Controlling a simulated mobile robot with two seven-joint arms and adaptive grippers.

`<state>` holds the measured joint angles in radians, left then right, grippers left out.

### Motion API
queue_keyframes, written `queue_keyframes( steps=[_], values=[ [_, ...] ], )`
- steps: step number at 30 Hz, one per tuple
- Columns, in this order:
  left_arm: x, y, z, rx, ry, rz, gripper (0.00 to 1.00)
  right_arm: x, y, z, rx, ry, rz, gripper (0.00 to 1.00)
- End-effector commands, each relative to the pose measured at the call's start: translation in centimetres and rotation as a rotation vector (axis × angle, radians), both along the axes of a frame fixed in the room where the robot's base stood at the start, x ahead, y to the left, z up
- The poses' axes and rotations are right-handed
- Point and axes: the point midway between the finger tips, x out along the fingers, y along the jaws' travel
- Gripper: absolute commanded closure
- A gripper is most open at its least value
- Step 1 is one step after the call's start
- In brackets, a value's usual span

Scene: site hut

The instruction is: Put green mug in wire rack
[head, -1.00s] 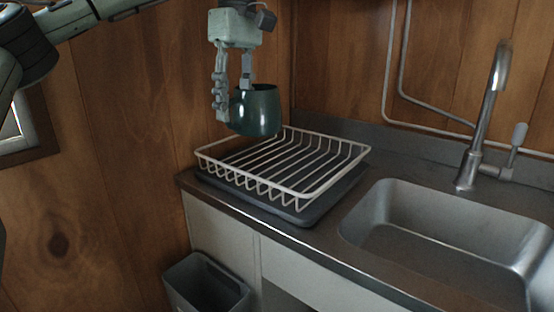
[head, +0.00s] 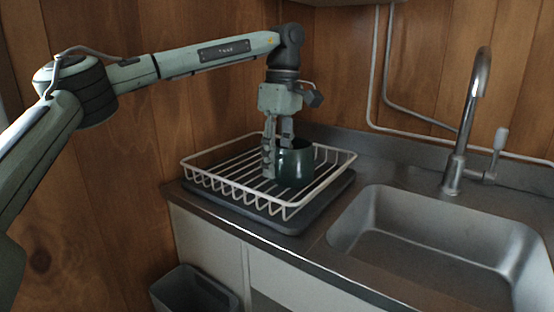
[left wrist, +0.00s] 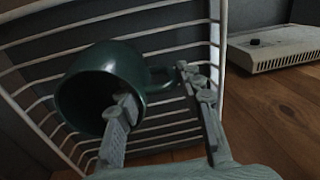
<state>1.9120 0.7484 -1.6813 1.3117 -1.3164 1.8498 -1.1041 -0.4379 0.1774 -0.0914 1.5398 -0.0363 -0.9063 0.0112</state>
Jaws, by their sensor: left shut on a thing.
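The dark green mug (head: 298,166) is upright inside the white wire rack (head: 229,188), toward its back right part. In the left wrist view the mug (left wrist: 98,84) shows its open mouth and its handle, with rack wires behind it. My left gripper (head: 277,166) points down and is shut on the mug, one finger inside the mouth and the other outside by the handle. The left gripper also shows in the left wrist view (left wrist: 160,105). I cannot tell whether the mug's base touches the wires. My right gripper is not in view.
The rack stands on a dark drain tray (head: 296,222) on the counter. A steel sink (head: 440,240) and a tap (head: 466,130) are at the right. A grey bin (head: 194,292) stands below on the floor. Wooden walls close in behind and at the left.

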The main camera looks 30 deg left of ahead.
Motion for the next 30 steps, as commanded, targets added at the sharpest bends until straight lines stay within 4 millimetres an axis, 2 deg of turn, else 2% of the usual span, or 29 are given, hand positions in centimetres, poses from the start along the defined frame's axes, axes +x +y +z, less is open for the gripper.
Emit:
queue_keyframes(
  steps=[10,11,15,25,30],
  values=[
    [0.0,0.0,-0.3,-0.002,-0.002,0.0,1.0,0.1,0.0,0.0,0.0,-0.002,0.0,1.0],
    [0.0,0.0,-0.3,-0.001,-0.001,0.0,0.6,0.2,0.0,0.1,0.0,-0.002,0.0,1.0],
    [0.0,0.0,-0.3,-0.001,-0.001,0.0,0.42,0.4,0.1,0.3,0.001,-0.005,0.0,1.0],
    [0.0,0.0,0.1,0.0,-0.002,0.0,0.42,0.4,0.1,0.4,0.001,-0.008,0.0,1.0],
    [0.3,-0.1,2.1,-0.001,-0.005,0.001,0.42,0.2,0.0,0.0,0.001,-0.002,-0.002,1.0]
  ],
)
